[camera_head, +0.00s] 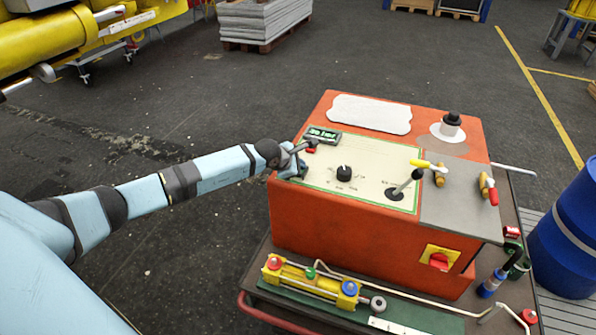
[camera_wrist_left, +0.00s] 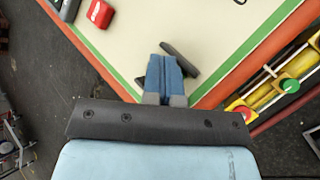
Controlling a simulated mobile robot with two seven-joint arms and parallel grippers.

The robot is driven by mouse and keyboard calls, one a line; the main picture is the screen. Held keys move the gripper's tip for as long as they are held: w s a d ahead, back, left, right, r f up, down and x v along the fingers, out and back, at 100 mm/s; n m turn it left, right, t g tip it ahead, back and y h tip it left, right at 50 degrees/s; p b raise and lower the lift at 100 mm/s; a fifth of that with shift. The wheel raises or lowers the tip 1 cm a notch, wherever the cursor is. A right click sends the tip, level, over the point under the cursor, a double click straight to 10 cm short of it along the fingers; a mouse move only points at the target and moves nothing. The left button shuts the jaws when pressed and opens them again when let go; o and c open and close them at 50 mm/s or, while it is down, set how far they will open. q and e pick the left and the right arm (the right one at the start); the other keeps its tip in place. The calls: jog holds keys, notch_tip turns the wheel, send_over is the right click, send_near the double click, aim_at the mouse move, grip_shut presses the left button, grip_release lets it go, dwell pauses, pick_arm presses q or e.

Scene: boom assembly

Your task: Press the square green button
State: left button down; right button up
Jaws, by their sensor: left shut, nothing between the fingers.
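The orange control box (camera_head: 365,235) has a cream panel (camera_head: 375,165) with a green border. My left gripper (camera_head: 298,160) is at the panel's left edge, with its fingers shut and empty. In the left wrist view the blue fingers (camera_wrist_left: 166,76) are together over the panel corner. A dark bar (camera_wrist_left: 180,58) shows beside the fingertips; I cannot tell what it is. A red square button (camera_wrist_left: 100,14) lies ahead of the fingers, and it shows in the head view (camera_head: 311,150). I see no square green button; the gripper may hide it. Contact with the panel is unclear.
A display (camera_head: 322,134), a black knob (camera_head: 344,173) and a joystick (camera_head: 404,185) are on the panel. A yellow device (camera_head: 312,280) with round red, green and blue buttons stands in front. A blue barrel (camera_head: 568,245) stands at right.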

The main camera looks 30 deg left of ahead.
dwell(0.3)
pick_arm(q)
jog(key=shift+r+p, duration=0.55)
jog(key=shift+r, duration=0.35)
jog(key=shift+r+p, duration=1.35)
jog(key=shift+r, duration=1.2)
jog(key=shift+f, duration=0.1)
